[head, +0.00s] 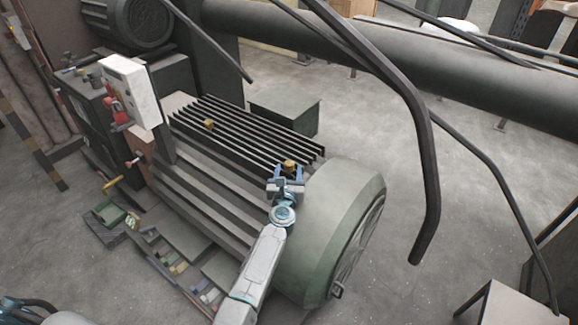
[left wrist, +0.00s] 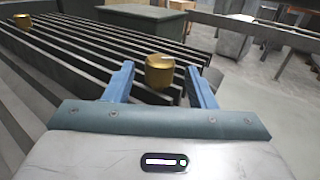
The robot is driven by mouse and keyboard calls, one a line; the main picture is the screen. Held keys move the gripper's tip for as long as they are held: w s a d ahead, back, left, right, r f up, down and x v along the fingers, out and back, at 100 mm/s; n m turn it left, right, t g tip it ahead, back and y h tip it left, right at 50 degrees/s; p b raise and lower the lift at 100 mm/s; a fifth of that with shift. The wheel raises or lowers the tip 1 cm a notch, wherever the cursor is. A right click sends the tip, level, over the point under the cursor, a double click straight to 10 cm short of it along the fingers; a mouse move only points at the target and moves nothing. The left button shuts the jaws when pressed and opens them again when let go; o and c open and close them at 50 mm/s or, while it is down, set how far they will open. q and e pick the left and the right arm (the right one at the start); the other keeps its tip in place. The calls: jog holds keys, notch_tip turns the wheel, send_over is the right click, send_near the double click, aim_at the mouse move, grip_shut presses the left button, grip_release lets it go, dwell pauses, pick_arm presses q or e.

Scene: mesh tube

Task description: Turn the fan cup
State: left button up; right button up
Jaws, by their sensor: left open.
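A small gold cup (head: 290,164) sits at the near right end of the dark ribs on top of the big green-grey motor. In the left wrist view the gold cup (left wrist: 159,71) is upright and lies between the two blue fingers, with a gap on each side. I take it for the fan cup. My left gripper (head: 287,172) is open right at this cup; its fingers (left wrist: 160,80) hold nothing. A second gold cup (head: 209,124) stands farther left on the ribs, and it also shows in the left wrist view (left wrist: 22,20). My right gripper is out of view.
The rounded fan cover (head: 340,225) lies just right of my left gripper. A white control box (head: 131,90) with red parts stands at the motor's left. A bent dark pipe (head: 425,160) hangs at the right. Open grey floor (head: 440,270) lies beyond.

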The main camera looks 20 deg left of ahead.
aim_at(288, 169)
pick_arm(q)
jog(key=shift+w+a, duration=0.15)
jog(key=shift+w, duration=0.7)
jog(key=shift+w+a, duration=0.15)
jog(key=shift+w, duration=0.65)
jog(key=c, duration=0.9)
jog(key=shift+c, duration=0.2)
jog(key=shift+m+h+b, duration=0.3)
jog(key=shift+b, duration=0.05)
